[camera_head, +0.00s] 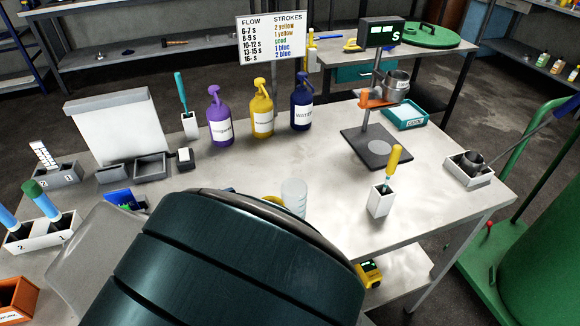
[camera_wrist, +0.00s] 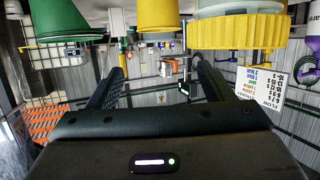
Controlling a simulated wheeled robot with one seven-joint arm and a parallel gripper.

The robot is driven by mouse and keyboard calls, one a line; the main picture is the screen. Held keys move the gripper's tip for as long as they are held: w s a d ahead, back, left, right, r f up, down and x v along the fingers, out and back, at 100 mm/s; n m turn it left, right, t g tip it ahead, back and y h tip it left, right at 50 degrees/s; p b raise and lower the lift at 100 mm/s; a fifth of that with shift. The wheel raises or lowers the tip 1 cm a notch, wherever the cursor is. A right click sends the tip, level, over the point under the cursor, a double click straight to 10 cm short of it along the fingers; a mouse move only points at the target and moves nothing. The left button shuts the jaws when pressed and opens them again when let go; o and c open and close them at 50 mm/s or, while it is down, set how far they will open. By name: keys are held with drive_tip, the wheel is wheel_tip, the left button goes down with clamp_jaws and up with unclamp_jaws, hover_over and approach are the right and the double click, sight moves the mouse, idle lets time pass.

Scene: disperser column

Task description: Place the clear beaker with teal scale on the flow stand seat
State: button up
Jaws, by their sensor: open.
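The clear beaker (camera_head: 294,197) stands on the table in the head view, just beyond my dark arm, which covers part of its surroundings. Its teal scale is too small to make out. The flow stand (camera_head: 363,148) is further back and to the right, with a dark base, a post, a metal cup (camera_head: 396,83) and a display on top.
Purple (camera_head: 220,121), yellow (camera_head: 262,116) and blue (camera_head: 301,104) pump bottles stand behind the beaker. A green container (camera_wrist: 62,35) and a yellow ridged piece (camera_wrist: 238,32) show above my fingers in the wrist view.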

approach(302, 185)
drive_tip(key=shift+x, duration=3)
drive_tip(key=shift+s, duration=0.1)
drive_tip(key=shift+c, duration=0.3)
drive_tip(key=c, duration=1.4)
drive_tip(key=shift+r, duration=0.1)
